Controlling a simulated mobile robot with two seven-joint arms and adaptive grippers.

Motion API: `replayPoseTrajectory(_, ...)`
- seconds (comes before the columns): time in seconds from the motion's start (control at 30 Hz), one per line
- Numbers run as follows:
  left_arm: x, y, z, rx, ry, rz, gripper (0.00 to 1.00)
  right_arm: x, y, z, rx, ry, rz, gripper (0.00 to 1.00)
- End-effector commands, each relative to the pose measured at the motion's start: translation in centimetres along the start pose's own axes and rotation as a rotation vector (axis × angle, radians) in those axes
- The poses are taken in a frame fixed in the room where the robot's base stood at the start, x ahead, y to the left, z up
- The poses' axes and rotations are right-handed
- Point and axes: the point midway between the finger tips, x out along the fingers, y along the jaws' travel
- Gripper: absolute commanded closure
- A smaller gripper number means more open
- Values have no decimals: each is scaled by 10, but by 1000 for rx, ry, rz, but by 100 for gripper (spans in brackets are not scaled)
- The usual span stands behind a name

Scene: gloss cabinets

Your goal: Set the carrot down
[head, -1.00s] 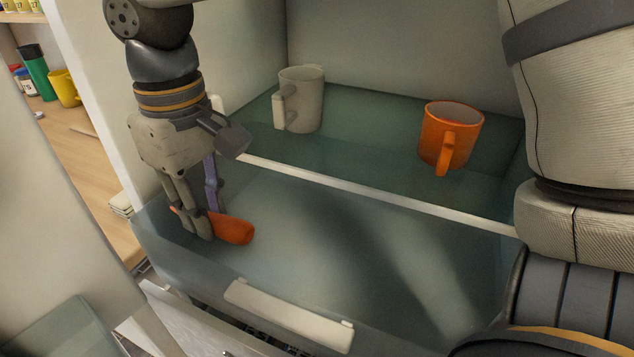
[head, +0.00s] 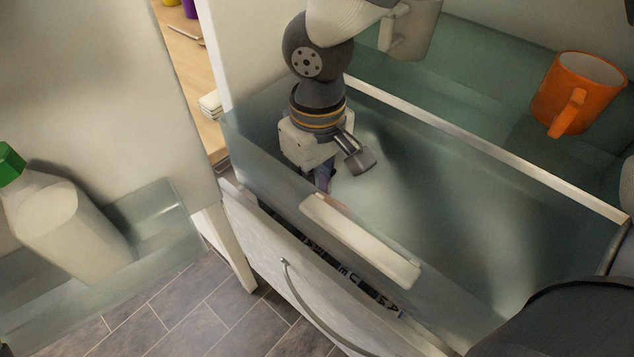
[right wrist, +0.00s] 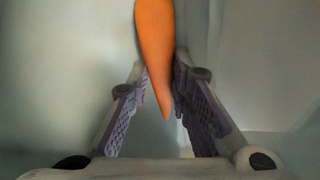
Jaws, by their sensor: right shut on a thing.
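The orange carrot (right wrist: 155,45) is between the fingers of my right gripper (right wrist: 158,70) in the right wrist view. Its narrow tip points toward the palm, and it lies against the right-hand finger. In the head view my right gripper (head: 322,180) points down inside the clear-walled bin (head: 440,225) of the fridge, near its left end. The carrot and the fingertips are hidden there behind the bin's front, so I cannot tell whether the carrot touches the bottom. My left gripper is not in view.
An orange mug (head: 577,95) and a grey mug (head: 418,30) stand on the glass shelf behind the bin. A white bottle with a green cap (head: 60,225) stands in the door rack at left. A lower drawer (head: 300,270) is partly open. The bin's right side is clear.

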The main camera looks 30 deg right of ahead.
Motion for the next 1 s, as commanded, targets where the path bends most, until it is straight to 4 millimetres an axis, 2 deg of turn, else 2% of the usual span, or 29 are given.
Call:
replayPoseTrajectory(0.23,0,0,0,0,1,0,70,2,0,0,0,0,1,100)
replayPoseTrajectory(0.27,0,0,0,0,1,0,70,2,0,0,-1,0,1,79)
replayPoseTrajectory(0.33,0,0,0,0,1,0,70,2,0,0,-1,0,1,63)
replayPoseTrajectory(0.37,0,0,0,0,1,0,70,2,0,0,-1,0,1,61)
replayPoseTrajectory(0.63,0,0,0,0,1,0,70,1,0,0,-1,1,1,61)
replayPoseTrajectory(0.73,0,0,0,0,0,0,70,-5,0,-1,0,5,1,61)
replayPoseTrajectory(0.87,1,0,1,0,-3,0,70,-29,0,-2,0,7,0,61)
replayPoseTrajectory(1.0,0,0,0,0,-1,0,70,-65,0,-2,1,9,1,61)
